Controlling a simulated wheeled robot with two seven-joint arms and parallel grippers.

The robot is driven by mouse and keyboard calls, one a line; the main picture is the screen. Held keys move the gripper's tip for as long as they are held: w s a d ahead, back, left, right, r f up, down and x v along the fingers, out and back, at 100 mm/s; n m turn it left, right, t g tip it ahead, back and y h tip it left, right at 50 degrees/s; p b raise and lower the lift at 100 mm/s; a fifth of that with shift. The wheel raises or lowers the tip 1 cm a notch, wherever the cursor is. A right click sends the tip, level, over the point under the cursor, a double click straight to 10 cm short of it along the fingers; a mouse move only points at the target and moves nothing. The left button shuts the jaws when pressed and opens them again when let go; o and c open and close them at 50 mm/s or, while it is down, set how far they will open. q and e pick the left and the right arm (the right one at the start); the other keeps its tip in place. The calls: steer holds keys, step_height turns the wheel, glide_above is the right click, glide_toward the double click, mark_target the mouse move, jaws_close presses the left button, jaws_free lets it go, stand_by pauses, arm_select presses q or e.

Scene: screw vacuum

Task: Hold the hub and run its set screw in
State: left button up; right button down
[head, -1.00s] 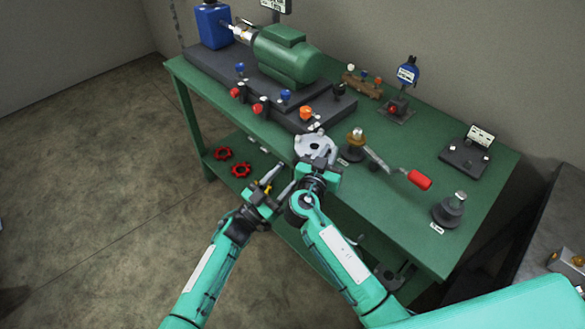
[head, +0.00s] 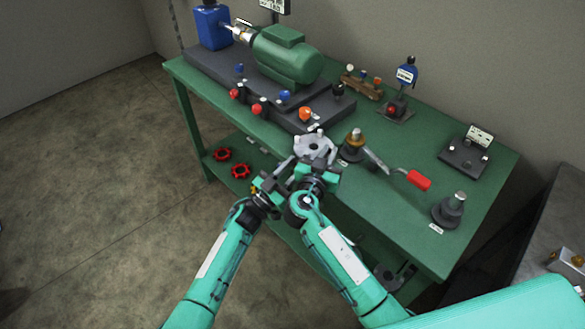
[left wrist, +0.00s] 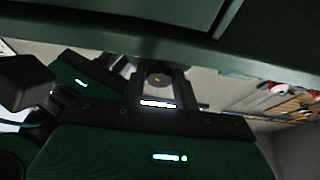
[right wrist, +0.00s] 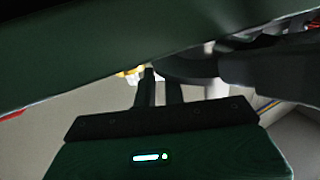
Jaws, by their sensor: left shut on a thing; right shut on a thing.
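The grey hub (head: 314,147), a flat notched disc, is at the front edge of the green bench. My right gripper (head: 317,168) is at its near side, shut on it; its fingers also show in the right wrist view (right wrist: 160,82), where the grip is dark. My left gripper (head: 270,186) is low and left of the right one, shut on a thin grey driver (head: 285,163) that points up toward the hub's left side. A dark round end with an orange dot (left wrist: 158,79) shows between the left fingers. I cannot tell whether the driver touches the hub; the set screw is not discernible.
A green motor (head: 287,57) and blue box (head: 212,27) stand at the back left. A brass-topped stand (head: 355,142) and red-handled lever (head: 418,180) are right of the hub. Red handwheels (head: 241,170) lie on the lower shelf.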

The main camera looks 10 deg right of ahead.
arm_select(q)
steer(key=shift+m+g+h, duration=0.3)
steer(key=shift+m+g, duration=0.2)
steer(key=shift+m, duration=0.7)
steer(key=o, duration=1)
steer(key=shift+a, duration=0.1)
steer(key=v, duration=1.2)
steer(key=shift+w, duration=0.1)
